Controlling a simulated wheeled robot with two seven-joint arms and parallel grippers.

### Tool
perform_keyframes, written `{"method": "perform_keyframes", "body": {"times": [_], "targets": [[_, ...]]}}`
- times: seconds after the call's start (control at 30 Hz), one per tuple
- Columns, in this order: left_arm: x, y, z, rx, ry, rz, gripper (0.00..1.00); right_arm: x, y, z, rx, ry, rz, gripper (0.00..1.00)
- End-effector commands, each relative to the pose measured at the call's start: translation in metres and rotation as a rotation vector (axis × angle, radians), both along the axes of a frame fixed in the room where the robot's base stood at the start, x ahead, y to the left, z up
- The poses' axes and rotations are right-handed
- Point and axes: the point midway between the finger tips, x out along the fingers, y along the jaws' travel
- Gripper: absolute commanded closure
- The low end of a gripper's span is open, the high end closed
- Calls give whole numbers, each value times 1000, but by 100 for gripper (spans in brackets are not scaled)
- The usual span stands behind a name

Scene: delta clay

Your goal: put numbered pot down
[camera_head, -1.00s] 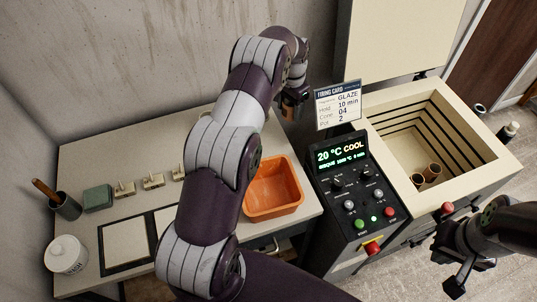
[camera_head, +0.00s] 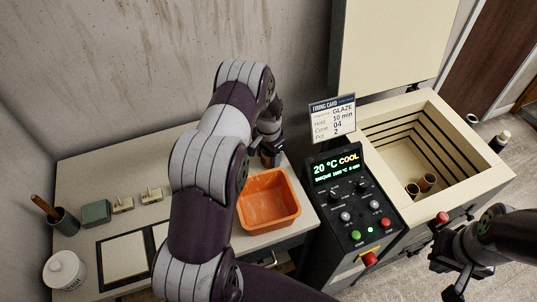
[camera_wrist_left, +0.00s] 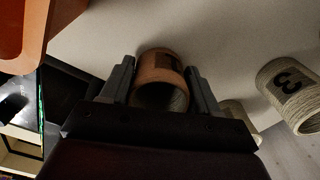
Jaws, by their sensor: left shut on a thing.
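My left gripper (camera_head: 268,146) is at the back right of the bench, just behind the orange bin. It is shut on a terracotta pot (camera_wrist_left: 163,64), which sits between the two fingers in the left wrist view. The pot has a dark label patch whose number I cannot read, and its open mouth faces the camera. It is close to the pale bench top (camera_wrist_left: 115,35); I cannot tell whether it touches. A grey ribbed pot marked 3 (camera_wrist_left: 288,92) stands to the right. My right gripper (camera_head: 452,272) is over the floor at the lower right, its jaws unclear.
The orange bin (camera_head: 270,205) stands close in front of my left gripper. Another pale pot (camera_wrist_left: 237,112) is partly hidden behind the wrist. The open kiln (camera_head: 440,100) holds two brown pots (camera_head: 427,183). The control panel (camera_head: 350,205) and firing card (camera_head: 333,118) stand between bench and kiln.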

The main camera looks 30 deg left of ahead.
Motion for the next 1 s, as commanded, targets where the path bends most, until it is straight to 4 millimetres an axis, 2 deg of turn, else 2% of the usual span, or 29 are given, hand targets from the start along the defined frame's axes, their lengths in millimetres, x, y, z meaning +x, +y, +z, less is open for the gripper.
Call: {"method": "perform_keyframes", "body": {"times": [0.03, 0.1, 0.37, 0.47, 0.57, 0.8, 1.0], "targets": [[0, 0, -2, 0, 0, 0, 36, 0, 0, -2, 0, 0, 0, 100], [0, 0, -1, 0, 0, 0, 14, 0, 0, -1, 0, 0, 0, 100], [0, 0, -1, 0, 0, 0, 14, 0, 0, 0, 0, 0, 0, 100], [1, 0, 6, 0, -2, 0, 14, 0, 0, 1, 0, 0, 0, 100], [1, 0, 25, 2, -5, 0, 14, 0, 0, -4, 0, 0, 0, 100], [1, 0, 89, 2, -5, 0, 14, 0, 0, -15, 0, 0, 0, 100], [-1, -2, 119, 1, -1, 2, 14, 0, 0, -17, 0, 0, 0, 100]]}}
